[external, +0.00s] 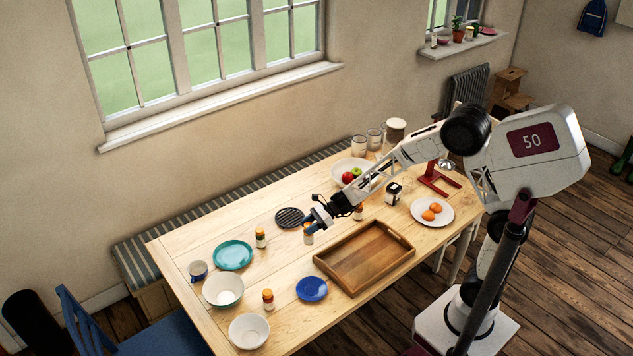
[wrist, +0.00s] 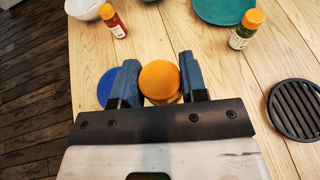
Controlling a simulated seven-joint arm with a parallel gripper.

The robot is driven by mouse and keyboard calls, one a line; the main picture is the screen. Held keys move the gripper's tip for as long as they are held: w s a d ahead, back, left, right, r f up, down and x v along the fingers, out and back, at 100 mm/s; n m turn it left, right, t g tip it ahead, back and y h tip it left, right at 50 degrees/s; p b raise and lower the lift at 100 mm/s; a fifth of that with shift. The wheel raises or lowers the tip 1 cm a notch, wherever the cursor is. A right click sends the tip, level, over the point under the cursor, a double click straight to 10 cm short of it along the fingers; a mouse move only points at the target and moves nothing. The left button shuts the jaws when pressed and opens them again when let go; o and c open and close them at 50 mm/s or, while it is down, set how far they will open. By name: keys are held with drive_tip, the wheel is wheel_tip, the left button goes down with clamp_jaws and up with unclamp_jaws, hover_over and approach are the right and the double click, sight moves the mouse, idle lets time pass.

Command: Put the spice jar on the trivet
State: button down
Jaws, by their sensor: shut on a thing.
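My gripper (external: 311,222) is shut on a spice jar (external: 308,238) with an orange lid. In the wrist view the lid of the held jar (wrist: 159,82) shows between the two blue fingers of my gripper (wrist: 157,84), and its body is mostly hidden below. I cannot tell whether its bottom touches the table. The trivet (external: 289,217) is a round, dark, slatted disc, bare, just left of and behind my gripper. In the wrist view the trivet (wrist: 301,108) is at the right edge, apart from the jar.
Other orange-lidded jars stand nearby: a green-labelled one (external: 260,239), a red one (external: 267,299) and one beyond my wrist (external: 359,213). A wooden tray (external: 365,258), a blue saucer (external: 312,289) and a teal plate (external: 232,255) lie around. Clear wood separates jar and trivet.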

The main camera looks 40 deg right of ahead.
drive_tip(key=w+d+m+t, duration=0.2)
drive_tip(key=w+d+t, duration=0.1)
drive_tip(key=w+d, duration=1)
drive_tip(key=shift+g+h, duration=0.4)
drive_tip(key=f, duration=0.1)
drive_tip(key=s+f, duration=0.1)
drive_tip(key=f, duration=0.3)
drive_tip(key=shift+s+d, duration=0.25)
drive_tip(key=shift+w, duration=0.1)
drive_tip(key=w+a, duration=0.2)
drive_tip(key=w, duration=0.5)
drive_tip(key=w+a+f, duration=0.1)
drive_tip(key=w+a, duration=0.1)
drive_tip(key=w, duration=0.6)
drive_tip(key=shift+a+f, duration=0.25)
drive_tip(key=shift+w, duration=0.1)
drive_tip(key=shift+f, duration=1.8)
drive_tip(key=c, duration=0.7)
unclamp_jaws()
drive_tip(key=shift+f, duration=0.1)
